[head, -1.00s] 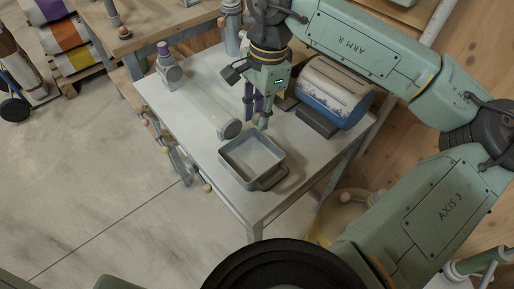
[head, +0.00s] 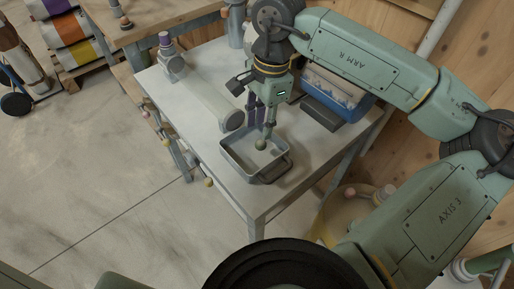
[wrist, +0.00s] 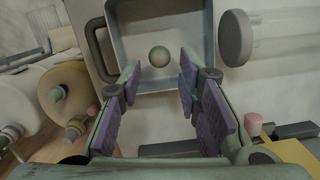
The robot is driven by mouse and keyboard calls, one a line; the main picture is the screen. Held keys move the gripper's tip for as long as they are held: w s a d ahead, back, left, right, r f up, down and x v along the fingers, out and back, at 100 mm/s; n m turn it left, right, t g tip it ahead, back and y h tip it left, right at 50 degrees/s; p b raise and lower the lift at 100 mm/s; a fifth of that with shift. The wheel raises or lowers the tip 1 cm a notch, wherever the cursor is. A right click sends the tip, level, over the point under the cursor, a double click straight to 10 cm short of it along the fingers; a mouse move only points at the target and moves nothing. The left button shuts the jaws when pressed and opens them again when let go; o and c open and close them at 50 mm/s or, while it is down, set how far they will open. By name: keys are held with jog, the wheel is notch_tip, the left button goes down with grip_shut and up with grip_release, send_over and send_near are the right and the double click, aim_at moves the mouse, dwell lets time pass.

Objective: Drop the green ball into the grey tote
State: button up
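The green ball (head: 261,144) shows just below my fingertips, within the outline of the grey tote (head: 240,168). In the wrist view the ball (wrist: 159,56) appears against the floor of the tote (wrist: 175,22), beyond the fingertips and clear of both. I cannot tell whether it rests on the tote's floor or is just above it. My gripper (head: 260,130) hangs over the tote, pointing down. In the wrist view my gripper (wrist: 160,82) has its purple-padded fingers spread apart with nothing between them.
A clear cylinder with grey ends (head: 208,101) lies beside the tote on the pale table (head: 205,140). Several coloured knobs line the table's left side.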

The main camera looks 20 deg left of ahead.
jog(key=shift+o, duration=1.3)
jog(key=shift+r, duration=0.1)
notch_tip(320, 180, up, 12)
jog(key=w+d, duration=0.1)
